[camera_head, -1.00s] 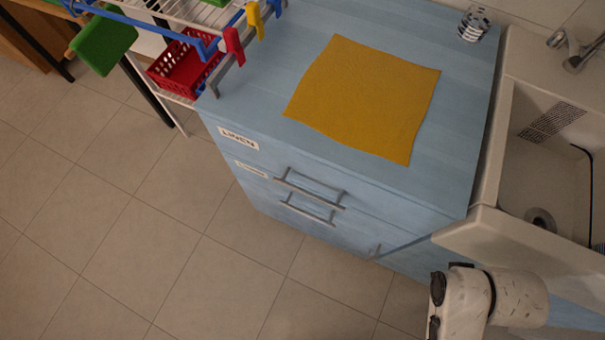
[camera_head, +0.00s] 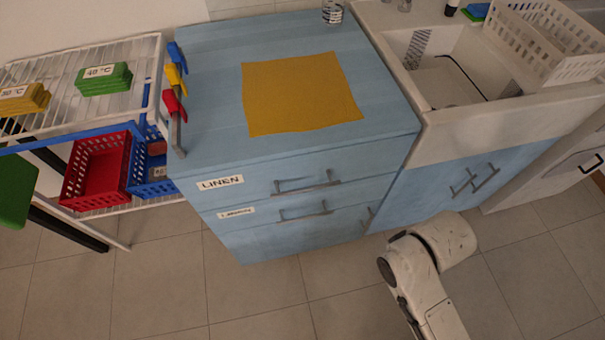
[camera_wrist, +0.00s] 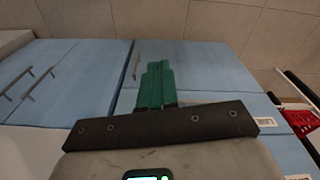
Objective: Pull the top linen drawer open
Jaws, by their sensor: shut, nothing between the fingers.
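The blue drawer cabinet stands in the middle of the head view. Its top drawer (camera_head: 362,164) carries a LINEN label (camera_head: 221,182) at the left and a grey bar handle (camera_head: 307,183). The drawer front looks flush and closed. A second labelled drawer with its own handle (camera_head: 303,212) lies right below. My gripper (camera_wrist: 155,72) shows in the wrist view with its green fingers together and empty. It is in front of the blue cabinet fronts, apart from the handles visible there. It is not in the head view, where only my arm shows at lower right.
A yellow cloth (camera_head: 300,95) lies on the cabinet top. Left is a wire rack (camera_head: 130,55) with a red basket (camera_head: 97,172). Right is a sink (camera_head: 440,85) over a blue cupboard (camera_head: 430,195). The tiled floor (camera_head: 270,305) before the drawers is clear.

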